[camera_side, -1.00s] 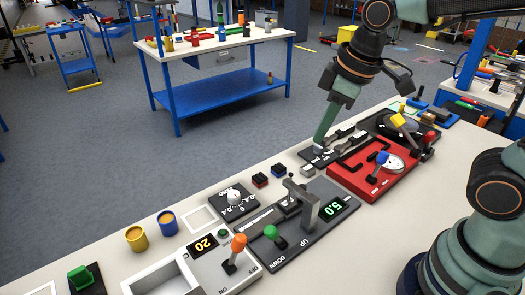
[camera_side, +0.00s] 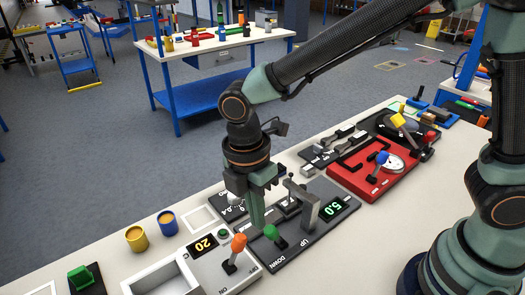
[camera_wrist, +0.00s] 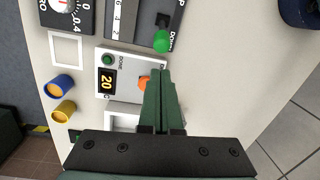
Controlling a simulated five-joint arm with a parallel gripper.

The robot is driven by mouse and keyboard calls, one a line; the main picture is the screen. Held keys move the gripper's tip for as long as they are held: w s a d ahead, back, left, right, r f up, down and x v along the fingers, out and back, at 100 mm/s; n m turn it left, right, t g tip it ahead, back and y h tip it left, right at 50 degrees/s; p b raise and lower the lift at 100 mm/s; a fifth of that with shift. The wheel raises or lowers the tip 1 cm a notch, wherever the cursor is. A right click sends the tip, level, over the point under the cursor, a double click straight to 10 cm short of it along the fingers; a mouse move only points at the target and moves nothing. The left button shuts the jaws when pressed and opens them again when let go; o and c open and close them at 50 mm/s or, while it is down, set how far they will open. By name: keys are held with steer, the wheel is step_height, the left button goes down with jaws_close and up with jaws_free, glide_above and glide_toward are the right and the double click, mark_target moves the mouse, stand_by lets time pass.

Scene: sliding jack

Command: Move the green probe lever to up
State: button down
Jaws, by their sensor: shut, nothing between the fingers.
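The green probe lever (camera_side: 271,231) stands on a dark grey panel (camera_side: 292,253) marked UP and DOWN. In the side view its round knob leans left, toward the DOWN end. The lever's knob also shows in the wrist view (camera_wrist: 161,41), just beyond my fingertips. My gripper (camera_side: 258,226) is shut and empty, pointing down just left of the green knob. I cannot tell whether the fingers touch the green knob.
An orange-knobbed lever (camera_side: 239,243) on a white box stands close by on the left. A grey upright bracket (camera_side: 309,208) and a display reading 5.0 (camera_side: 337,209) are on the right. A white dial (camera_side: 236,198) is behind my gripper. A red panel (camera_side: 370,172) lies farther right.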

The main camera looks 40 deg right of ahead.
mark_target(276, 237)
steer(key=shift+s+d+f, duration=0.1)
steer(key=shift+d+f, duration=0.05)
steer(key=shift+f, duration=1.45)
steer(key=shift+s+d+f, duration=0.1)
steer(key=shift+d+f, duration=0.05)
steer(key=shift+f, duration=1.4)
